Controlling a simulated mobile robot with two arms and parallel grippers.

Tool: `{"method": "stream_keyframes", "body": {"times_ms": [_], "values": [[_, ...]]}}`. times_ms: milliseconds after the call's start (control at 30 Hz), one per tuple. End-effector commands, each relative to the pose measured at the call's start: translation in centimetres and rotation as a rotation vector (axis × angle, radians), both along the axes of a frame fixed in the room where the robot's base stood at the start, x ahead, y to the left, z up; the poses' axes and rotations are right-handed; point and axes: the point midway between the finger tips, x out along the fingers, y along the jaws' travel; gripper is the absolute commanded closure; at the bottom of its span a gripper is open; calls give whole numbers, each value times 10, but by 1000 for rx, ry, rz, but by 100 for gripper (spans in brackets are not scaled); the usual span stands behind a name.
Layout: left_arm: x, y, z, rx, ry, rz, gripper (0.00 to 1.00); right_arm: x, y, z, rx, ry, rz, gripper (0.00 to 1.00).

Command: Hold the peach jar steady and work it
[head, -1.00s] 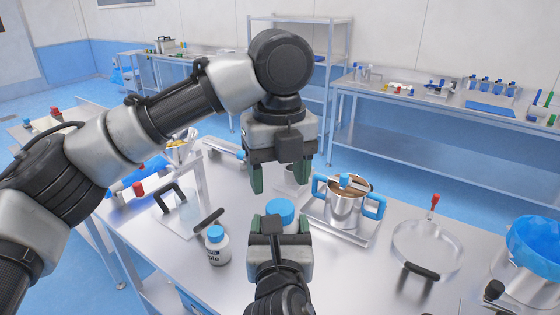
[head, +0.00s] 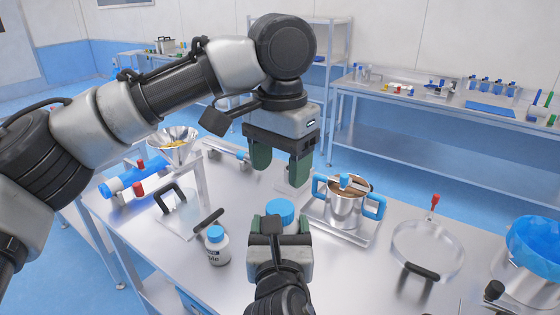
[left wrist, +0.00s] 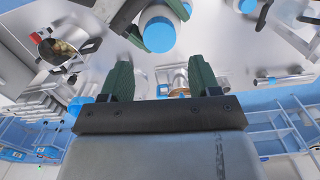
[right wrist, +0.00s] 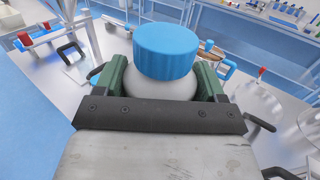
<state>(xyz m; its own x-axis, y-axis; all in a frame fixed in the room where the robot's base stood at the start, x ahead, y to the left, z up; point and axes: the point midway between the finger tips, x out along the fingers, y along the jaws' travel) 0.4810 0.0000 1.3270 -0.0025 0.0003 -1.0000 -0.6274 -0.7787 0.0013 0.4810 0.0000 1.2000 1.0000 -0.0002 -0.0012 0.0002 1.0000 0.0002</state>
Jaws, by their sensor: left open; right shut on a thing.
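The peach jar (head: 280,211) is a white jar with a ribbed blue lid, upright at the front middle of the table in the head view. Its lid and white shoulder (right wrist: 165,52) fill the middle of the right wrist view. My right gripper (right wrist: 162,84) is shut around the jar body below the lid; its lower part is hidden. My left gripper (head: 280,168) is open and empty, pointing down, above and behind the jar with a clear gap to the lid. Its two green fingers (left wrist: 161,80) stand wide apart in the left wrist view.
A steel pot with blue handles (head: 345,205) is on a tray behind right. A funnel on a stand (head: 174,145) is at back left. A round clear lid (head: 428,248) lies at right.

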Motion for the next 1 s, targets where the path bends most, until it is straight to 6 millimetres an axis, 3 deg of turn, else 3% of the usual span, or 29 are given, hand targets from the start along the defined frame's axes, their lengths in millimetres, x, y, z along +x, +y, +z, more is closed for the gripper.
{"method": "stream_keyframes", "body": {"times_ms": [167, 567, 1000], "values": [[0, 0, 1, 0, 0, 84, 38, 0, 0, 1, 1, -2, 0, 96], [0, 0, -4, 1, 2, 86, 38, 0, 0, 1, 1, -2, 0, 96], [0, 0, -65, 3, 2, 86, 38, 0, 0, 1, 1, -2, 0, 96]]}}
